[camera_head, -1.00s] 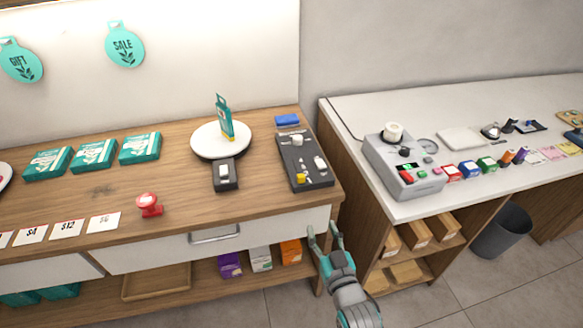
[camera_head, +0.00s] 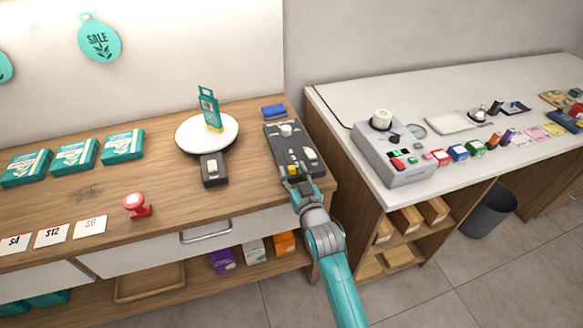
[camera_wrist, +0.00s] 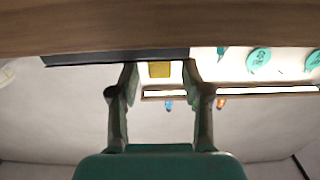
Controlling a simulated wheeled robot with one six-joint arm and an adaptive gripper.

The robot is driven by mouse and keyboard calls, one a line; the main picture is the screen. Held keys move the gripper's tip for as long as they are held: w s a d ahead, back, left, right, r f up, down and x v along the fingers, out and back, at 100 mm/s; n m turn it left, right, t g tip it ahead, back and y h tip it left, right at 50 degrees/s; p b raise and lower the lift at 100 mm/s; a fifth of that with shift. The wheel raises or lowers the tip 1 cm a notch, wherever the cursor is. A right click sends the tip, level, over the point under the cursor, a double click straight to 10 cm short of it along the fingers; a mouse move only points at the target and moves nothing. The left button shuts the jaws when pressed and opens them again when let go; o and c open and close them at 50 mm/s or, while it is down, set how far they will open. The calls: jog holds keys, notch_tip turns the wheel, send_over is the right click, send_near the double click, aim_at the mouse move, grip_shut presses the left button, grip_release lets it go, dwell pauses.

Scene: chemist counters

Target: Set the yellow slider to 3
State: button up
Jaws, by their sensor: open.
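The yellow slider (camera_head: 293,170) is a small block near the front end of the dark control panel (camera_head: 291,146), on the wooden counter. My gripper (camera_head: 296,181) is open at the panel's front edge, its fingertips close to the slider. In the wrist view the yellow slider (camera_wrist: 159,69) shows between the two fingers of my gripper (camera_wrist: 160,75), with a gap on each side. The dark panel (camera_wrist: 85,58) is an edge strip there. No scale marks can be read, so the slider's setting cannot be told.
The panel also carries a white knob (camera_head: 286,130) and a white switch (camera_head: 309,154). A blue block (camera_head: 273,111) lies behind it. A round white turntable (camera_head: 190,135) with a teal box stands to the left. A grey machine (camera_head: 403,172) is on the right counter.

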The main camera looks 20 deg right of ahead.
aim_at(291, 166)
jog(key=shift+w, duration=0.9)
grip_shut()
jog(key=shift+w, duration=1.55)
grip_release()
